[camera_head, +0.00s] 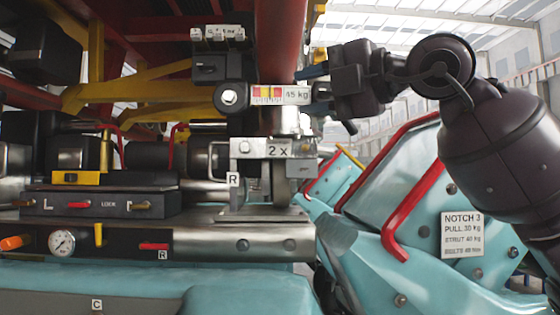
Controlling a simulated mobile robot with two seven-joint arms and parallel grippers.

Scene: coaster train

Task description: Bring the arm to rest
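My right arm (500,150) comes in from the right edge, dark and bent, with its wrist raised. My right gripper (316,91) points left, with one finger above the other and a gap between them. The end of a pale bar labelled "45 kg" (296,95) lies in line with that gap. I cannot tell whether the fingers touch the bar. My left gripper is not in view.
A control box (100,203) and a gauge (62,243) are at left. A red handle (411,211) and a "NOTCH 3" sign (462,235) sit on turquoise bodywork below my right arm.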

